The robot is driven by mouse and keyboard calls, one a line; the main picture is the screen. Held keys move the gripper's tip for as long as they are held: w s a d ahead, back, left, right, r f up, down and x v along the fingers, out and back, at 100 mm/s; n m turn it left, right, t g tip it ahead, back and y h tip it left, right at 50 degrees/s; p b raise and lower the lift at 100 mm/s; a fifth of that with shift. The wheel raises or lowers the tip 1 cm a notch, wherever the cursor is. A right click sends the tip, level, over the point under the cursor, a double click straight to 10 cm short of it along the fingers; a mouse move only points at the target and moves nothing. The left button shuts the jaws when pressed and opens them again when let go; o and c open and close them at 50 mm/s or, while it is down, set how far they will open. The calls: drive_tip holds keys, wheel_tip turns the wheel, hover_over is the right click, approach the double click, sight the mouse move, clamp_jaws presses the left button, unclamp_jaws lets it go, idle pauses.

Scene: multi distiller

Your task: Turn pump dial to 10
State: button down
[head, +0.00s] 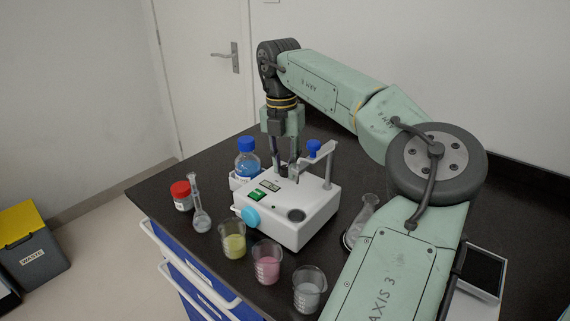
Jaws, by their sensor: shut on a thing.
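A white box-shaped unit (290,215) stands on the dark bench in the head view. My gripper (284,170) points down at the back left of the unit's top. It is shut on a small part there, largely hidden by the fingers; I cannot tell for sure that this is the pump dial. No dial number is readable.
A bracket with a blue knob (313,148) rises right of my gripper. A blue-capped bottle (246,160), a red-capped jar (181,195) and a flask (200,210) stand left. Yellow (233,240), pink (266,262) and clear (308,288) beakers stand in front.

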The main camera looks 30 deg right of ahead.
sight(283, 166)
drive_tip(key=shift+m, duration=0.7)
drive_tip(key=c, duration=1.3)
unclamp_jaws()
drive_tip(key=shift+c, duration=0.2)
drive_tip(key=shift+r, duration=0.1)
wheel_tip(283, 166, up, 12)
drive_tip(key=shift+w+a, duration=0.15)
drive_tip(key=shift+w, duration=0.15)
